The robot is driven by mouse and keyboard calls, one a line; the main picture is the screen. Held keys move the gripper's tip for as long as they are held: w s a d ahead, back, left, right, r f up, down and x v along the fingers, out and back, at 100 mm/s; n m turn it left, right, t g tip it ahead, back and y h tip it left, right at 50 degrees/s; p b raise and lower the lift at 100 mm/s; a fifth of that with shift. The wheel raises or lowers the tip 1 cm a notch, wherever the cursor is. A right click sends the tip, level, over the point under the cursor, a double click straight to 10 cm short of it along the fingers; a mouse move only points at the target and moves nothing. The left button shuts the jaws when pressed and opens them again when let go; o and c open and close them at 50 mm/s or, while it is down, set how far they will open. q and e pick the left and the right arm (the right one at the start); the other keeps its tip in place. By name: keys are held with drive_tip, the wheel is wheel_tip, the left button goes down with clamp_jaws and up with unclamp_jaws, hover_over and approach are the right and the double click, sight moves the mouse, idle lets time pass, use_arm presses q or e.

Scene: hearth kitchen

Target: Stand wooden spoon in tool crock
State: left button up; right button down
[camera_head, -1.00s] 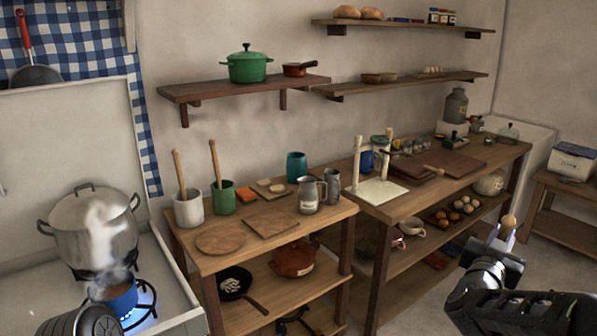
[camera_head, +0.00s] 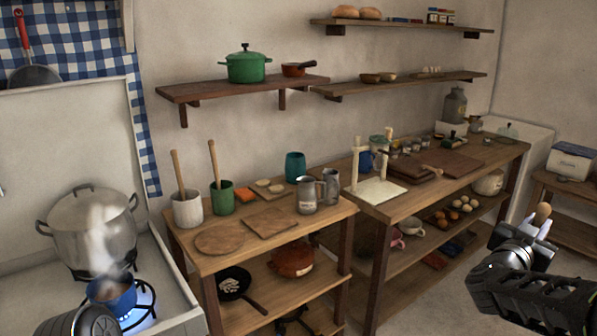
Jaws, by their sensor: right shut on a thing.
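My right gripper (camera_head: 536,228) is at the lower right, off the front of the long worktable, shut on the wooden spoon (camera_head: 543,210). Only a rounded brown end of it shows above the fingers; the rest is hidden. On the left small table stand a pale grey-white crock (camera_head: 187,211) and a green crock (camera_head: 222,200). Each has one long wooden handle standing up in it. I cannot tell from looks alone which is the tool crock. The right gripper is far from both. Part of my left arm shows at the bottom left edge; its gripper is out of sight.
A lit stove with a steaming steel pot (camera_head: 92,229) and a blue pan (camera_head: 113,293) is at the left. Mugs (camera_head: 307,196), a teal jar (camera_head: 295,167) and boards (camera_head: 270,222) crowd the small table. A post frame (camera_head: 377,190) stands on the long worktable.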

drive_tip(key=shift+a, duration=0.1)
drive_tip(key=w+a+f+n+t+y, duration=0.2)
drive_tip(key=a+y, duration=0.3)
drive_tip(key=a, duration=0.5)
drive_tip(key=w+a+f+n+t+y, duration=0.2)
drive_tip(key=w+a+f+n+y, duration=0.1)
drive_tip(key=a, duration=0.7)
drive_tip(key=w+a+f+n+t+y, duration=0.2)
drive_tip(key=a+f+n+y, duration=0.3)
drive_tip(key=a, duration=0.5)
drive_tip(key=shift+w+f+t+y, duration=0.15)
drive_tip(key=shift+f+t+y, duration=0.3)
drive_tip(key=shift+y, duration=0.35)
